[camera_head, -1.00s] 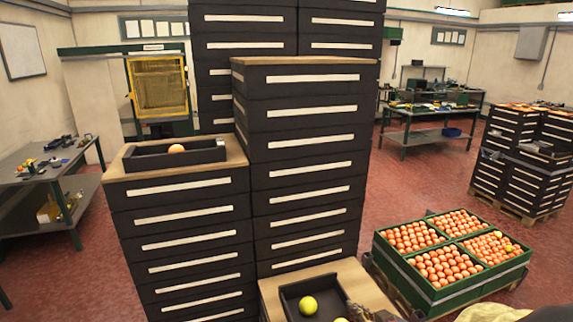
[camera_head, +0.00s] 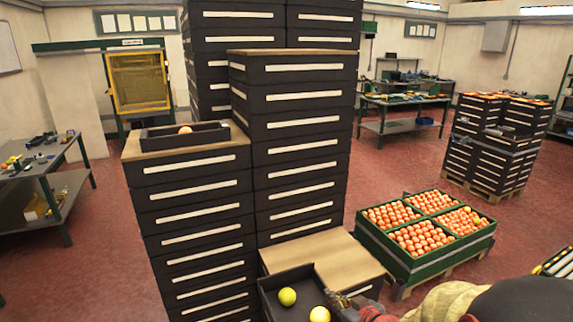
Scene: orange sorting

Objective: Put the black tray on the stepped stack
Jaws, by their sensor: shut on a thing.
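A black tray (camera_head: 305,296) with two yellow fruits (camera_head: 287,296) in it is at the bottom centre of the head view, cut off by the lower edge. My gripper (camera_head: 340,301) is shut on the tray's right side. The stepped stack of dark drawers (camera_head: 300,146) has wooden tops at different heights: a tall middle column, a lower left step (camera_head: 150,146) and a low front step (camera_head: 335,262). The held tray overlaps the front left of the low step in the picture; I cannot tell whether it touches. Another black tray (camera_head: 210,134) with one orange fruit sits on the left step.
Green crates full of orange fruit (camera_head: 413,262) stand on a pallet to the right of the low step. Another dark drawer stack (camera_head: 490,150) is at the far right. Workbenches stand at the left (camera_head: 45,175) and back (camera_head: 405,105).

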